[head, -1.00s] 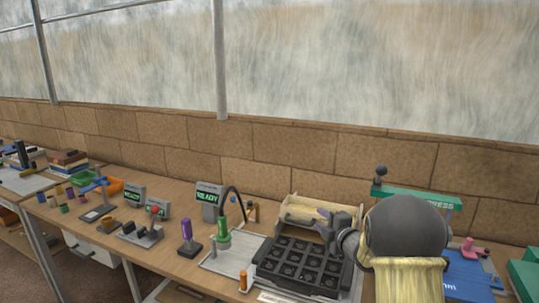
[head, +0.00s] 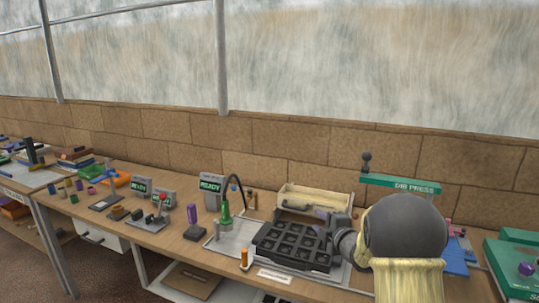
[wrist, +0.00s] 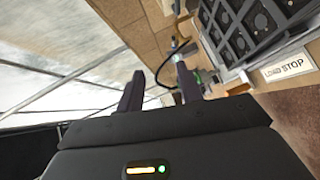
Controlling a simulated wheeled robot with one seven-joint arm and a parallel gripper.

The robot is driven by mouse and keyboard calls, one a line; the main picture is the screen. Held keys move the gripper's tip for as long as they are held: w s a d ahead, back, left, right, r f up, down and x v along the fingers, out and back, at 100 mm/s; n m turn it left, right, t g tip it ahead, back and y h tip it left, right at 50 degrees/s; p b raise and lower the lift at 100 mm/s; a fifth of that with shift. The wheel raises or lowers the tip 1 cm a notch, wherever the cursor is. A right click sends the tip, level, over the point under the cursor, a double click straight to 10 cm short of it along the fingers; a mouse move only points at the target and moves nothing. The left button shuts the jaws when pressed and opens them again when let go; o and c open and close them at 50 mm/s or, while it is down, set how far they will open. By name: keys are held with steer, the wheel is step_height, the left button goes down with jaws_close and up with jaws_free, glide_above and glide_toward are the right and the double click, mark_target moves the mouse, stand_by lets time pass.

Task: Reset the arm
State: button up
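My gripper (wrist: 160,85) shows in the wrist view with its two dark fingers apart and nothing between them, so it is open and empty. In the head view my gripper (head: 326,222) is small and partly hidden by my own arm. There it appears in front of the cream roller-like box and over the right rear part of the black compartment tray (head: 262,259). The black tray (wrist: 226,52) also shows at the upper right of the wrist view, to the right of the fingers.
The green die press (head: 400,185) stands behind my arm. A cream box (head: 300,194) sits behind the tray. A green lamp-like tool (head: 225,215) and a purple-handled tool (head: 193,214) stand left of it. A green machine (head: 515,262) is at far right.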

steer(key=s+f+m+g+h+b, duration=0.2)
steer(key=s+f+m+g+b, duration=0.15)
steer(key=s+f+m, duration=0.6)
steer(key=s+f+m+g+h+b, duration=0.25)
steer(key=s+f+m+g, duration=0.2)
steer(key=s, duration=0.95)
steer(key=s+f+m+g+h+b, duration=0.2)
steer(key=s+f+m+g+b, duration=0.3)
steer(key=s, duration=0.7)
step_height(320, 180, up, 22)
steer(key=m+p, duration=0.1)
steer(key=p, duration=2.3)
steer(key=shift+w+r+t, duration=0.25)
steer(key=shift+t, duration=0.05)
steer(key=shift+y, duration=0.25)
